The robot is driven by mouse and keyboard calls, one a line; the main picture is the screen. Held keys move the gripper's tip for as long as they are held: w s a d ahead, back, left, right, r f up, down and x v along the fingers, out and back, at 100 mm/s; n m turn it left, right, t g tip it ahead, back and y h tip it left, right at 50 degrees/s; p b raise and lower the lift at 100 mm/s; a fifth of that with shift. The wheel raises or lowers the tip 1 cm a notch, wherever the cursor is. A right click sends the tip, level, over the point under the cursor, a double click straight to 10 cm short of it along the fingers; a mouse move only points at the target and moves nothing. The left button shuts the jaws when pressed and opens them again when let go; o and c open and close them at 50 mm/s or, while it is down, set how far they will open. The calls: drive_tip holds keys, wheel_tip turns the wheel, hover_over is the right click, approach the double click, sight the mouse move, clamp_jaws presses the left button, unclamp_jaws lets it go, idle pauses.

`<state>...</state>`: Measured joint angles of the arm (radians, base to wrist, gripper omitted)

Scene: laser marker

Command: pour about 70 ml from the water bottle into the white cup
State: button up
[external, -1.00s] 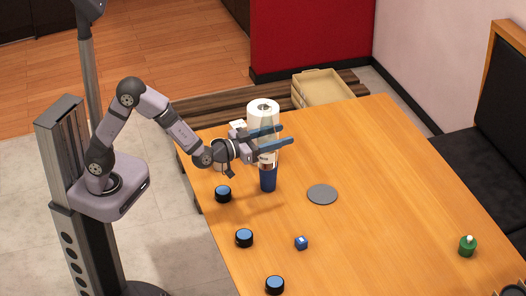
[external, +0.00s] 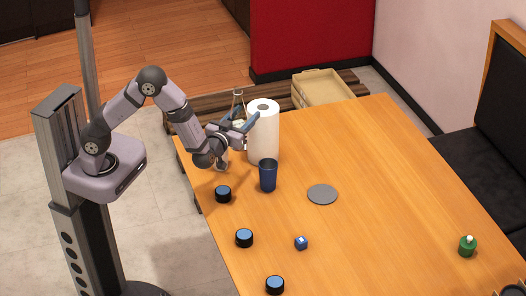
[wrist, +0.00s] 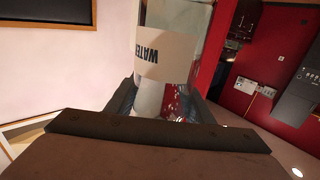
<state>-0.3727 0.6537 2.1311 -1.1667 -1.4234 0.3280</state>
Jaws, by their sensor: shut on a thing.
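My gripper (external: 238,124) is shut on the clear water bottle (external: 238,100), above the table's far left corner. In the external view the bottle's narrow top shows above the fingers, and the rest is mostly hidden by them. In the wrist view the bottle (wrist: 168,50) fills the space between the fingers, with its pale "WATER" label upside down in the picture. I cannot make out its water level.
A paper towel roll (external: 263,135) stands right of my gripper. A dark blue cup (external: 268,176) stands in front of it. The table's right half is mostly clear.

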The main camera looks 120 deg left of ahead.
wheel_tip(320, 180, down, 10)
idle(0.6)
drive_tip(key=shift+w, duration=0.1)
